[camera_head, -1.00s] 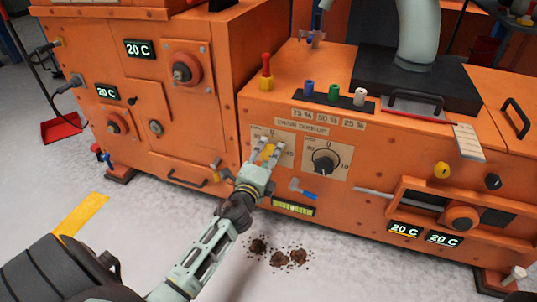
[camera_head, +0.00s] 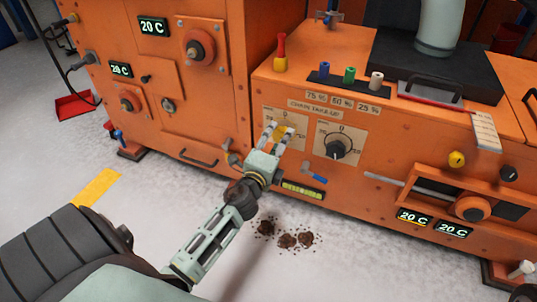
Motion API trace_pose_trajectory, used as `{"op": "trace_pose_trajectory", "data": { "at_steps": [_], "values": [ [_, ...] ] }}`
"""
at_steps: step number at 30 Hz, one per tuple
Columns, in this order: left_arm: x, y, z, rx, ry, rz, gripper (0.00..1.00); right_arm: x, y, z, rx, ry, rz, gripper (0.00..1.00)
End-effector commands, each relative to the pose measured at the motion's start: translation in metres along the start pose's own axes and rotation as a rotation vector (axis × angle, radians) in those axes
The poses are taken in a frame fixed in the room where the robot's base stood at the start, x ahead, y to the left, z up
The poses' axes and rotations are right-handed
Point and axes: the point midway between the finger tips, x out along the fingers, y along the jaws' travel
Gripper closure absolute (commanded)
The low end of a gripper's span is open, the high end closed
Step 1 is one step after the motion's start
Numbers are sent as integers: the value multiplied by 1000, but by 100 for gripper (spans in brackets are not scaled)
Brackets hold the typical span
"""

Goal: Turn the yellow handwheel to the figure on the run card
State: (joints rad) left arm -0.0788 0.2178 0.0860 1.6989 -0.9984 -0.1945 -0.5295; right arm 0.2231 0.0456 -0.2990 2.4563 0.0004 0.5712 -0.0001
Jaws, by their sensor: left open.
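The yellow handwheel (camera_head: 281,131) sits on a beige dial plate (camera_head: 299,143) on the front of the orange machine. My left gripper (camera_head: 278,129) is open in front of it, one finger on each side. The fingers hide part of the wheel and its scale, and I cannot tell whether they touch it. A pale card with small printed lines (camera_head: 486,132) hangs at the machine's top front edge; its text is too small to read. It may be the run card. My right gripper is not in view.
A black knob (camera_head: 337,150) with its own dial is just right of the handwheel. A blue-handled valve (camera_head: 314,173) and a small lit display (camera_head: 303,190) sit below. Brown spilled clumps (camera_head: 287,240) lie on the floor. A red dustpan (camera_head: 76,105) stands at left.

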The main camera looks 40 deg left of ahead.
Motion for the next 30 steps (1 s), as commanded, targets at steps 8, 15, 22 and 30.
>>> {"op": "trace_pose_trajectory", "data": {
  "at_steps": [8,15,22,30],
  "values": [
    [-59,2,1,-3,-2,5,44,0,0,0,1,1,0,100],
    [-92,2,1,-3,-4,5,44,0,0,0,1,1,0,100],
    [-100,2,2,0,-4,3,44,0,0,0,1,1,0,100],
    [-100,2,2,0,-4,4,44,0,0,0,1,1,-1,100]
  ]
}}
